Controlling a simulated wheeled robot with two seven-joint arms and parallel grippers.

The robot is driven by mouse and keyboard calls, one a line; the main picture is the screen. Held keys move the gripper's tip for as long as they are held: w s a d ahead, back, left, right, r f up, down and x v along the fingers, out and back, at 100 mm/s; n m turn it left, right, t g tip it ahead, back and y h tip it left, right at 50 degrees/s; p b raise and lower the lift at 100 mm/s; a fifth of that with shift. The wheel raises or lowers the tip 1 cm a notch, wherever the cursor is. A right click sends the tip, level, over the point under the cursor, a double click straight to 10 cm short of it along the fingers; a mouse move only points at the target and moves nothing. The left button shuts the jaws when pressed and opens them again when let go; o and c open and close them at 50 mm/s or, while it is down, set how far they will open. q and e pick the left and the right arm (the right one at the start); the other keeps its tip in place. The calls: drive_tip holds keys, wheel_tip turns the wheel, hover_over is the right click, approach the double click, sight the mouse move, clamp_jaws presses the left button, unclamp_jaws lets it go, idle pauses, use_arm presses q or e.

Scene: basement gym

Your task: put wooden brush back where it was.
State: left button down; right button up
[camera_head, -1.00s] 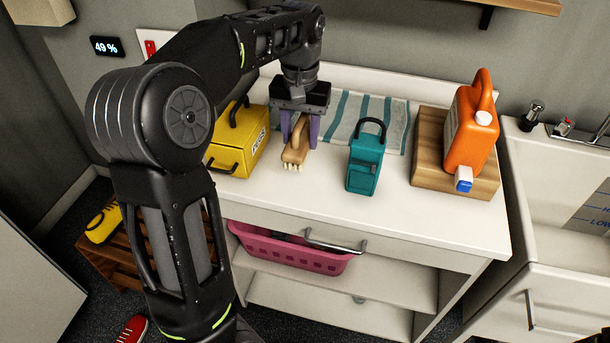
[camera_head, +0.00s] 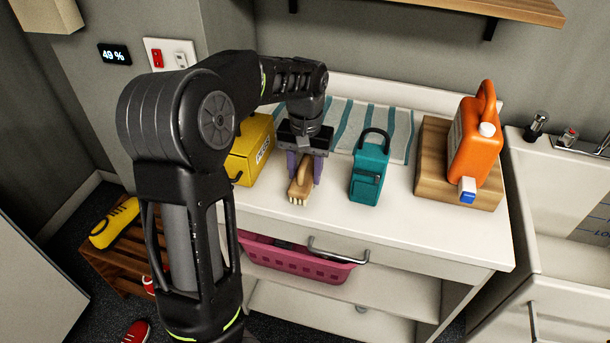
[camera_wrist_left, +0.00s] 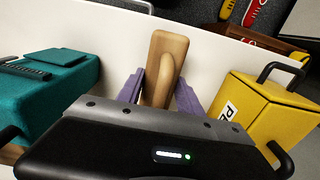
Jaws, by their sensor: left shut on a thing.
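The wooden brush (camera_head: 300,186) is light brown with pale bristles pointing down. My left gripper (camera_head: 305,168) is shut on its raised handle, with a purple finger on each side. The brush is at the white counter (camera_head: 410,228), between the yellow box and the teal case; I cannot tell whether its bristles touch the surface. In the left wrist view the brush (camera_wrist_left: 165,62) shows between the purple fingers of my left gripper (camera_wrist_left: 158,90). My right gripper is not in view.
A yellow box (camera_head: 250,150) stands close left of the brush and a teal case (camera_head: 369,170) close right. A striped towel (camera_head: 400,135) lies behind. An orange jug (camera_head: 475,135) stands on a wooden board (camera_head: 435,165). A pink basket (camera_head: 290,262) sits below the countertop.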

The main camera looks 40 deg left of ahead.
use_arm(q)
drive_tip(key=shift+f, duration=0.9)
drive_tip(key=shift+f, duration=0.15)
drive_tip(key=c, duration=0.8)
unclamp_jaws()
drive_tip(key=shift+o, duration=0.2)
wheel_tip(320, 180, up, 12)
drive_tip(key=shift+r+b, duration=0.2)
drive_tip(key=shift+b, duration=0.2)
